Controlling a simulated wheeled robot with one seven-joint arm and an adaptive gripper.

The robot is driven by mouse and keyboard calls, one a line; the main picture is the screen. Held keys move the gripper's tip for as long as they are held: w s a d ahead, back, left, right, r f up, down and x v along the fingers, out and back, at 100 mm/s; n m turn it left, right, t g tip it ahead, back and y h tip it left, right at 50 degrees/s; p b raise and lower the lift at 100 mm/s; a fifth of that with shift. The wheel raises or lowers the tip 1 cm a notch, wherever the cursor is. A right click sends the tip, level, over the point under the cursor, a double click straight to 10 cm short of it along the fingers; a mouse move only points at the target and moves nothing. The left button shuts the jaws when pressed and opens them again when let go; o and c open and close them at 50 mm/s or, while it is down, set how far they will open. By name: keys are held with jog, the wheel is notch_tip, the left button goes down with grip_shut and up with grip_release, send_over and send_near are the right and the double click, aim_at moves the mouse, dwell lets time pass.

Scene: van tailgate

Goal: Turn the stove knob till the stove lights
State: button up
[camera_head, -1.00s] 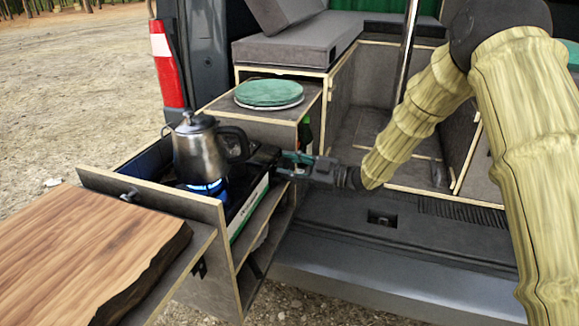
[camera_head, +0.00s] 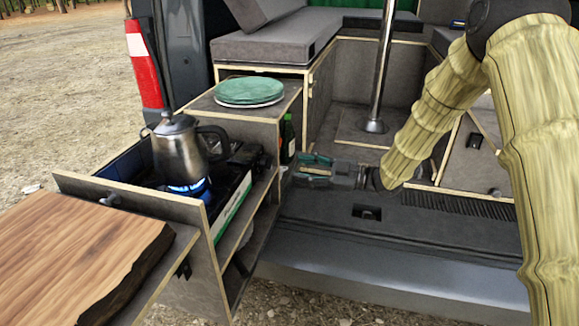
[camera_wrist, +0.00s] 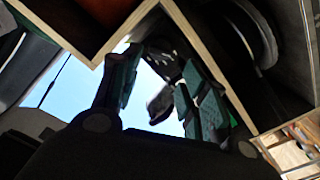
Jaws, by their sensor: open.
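The stove (camera_head: 230,213) sits in the pull-out drawer, with a pale and green side. A blue flame (camera_head: 190,188) burns on it under the metal kettle (camera_head: 178,150). I cannot make out the stove knob clearly in either view. My gripper (camera_head: 302,170) is open and empty, to the right of the stove with a gap between them. In the wrist view, its two green-padded fingers (camera_wrist: 160,68) stand apart, with sky and a dark shape behind them.
A wooden board (camera_head: 80,255) lies at the front left. Green plates (camera_head: 248,92) are stacked on the cabinet (camera_head: 270,108) behind the stove. A dark bottle (camera_head: 287,138) stands beside that cabinet, close behind my gripper. A metal post (camera_head: 383,75) rises further right.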

jog(key=shift+v, duration=1.1)
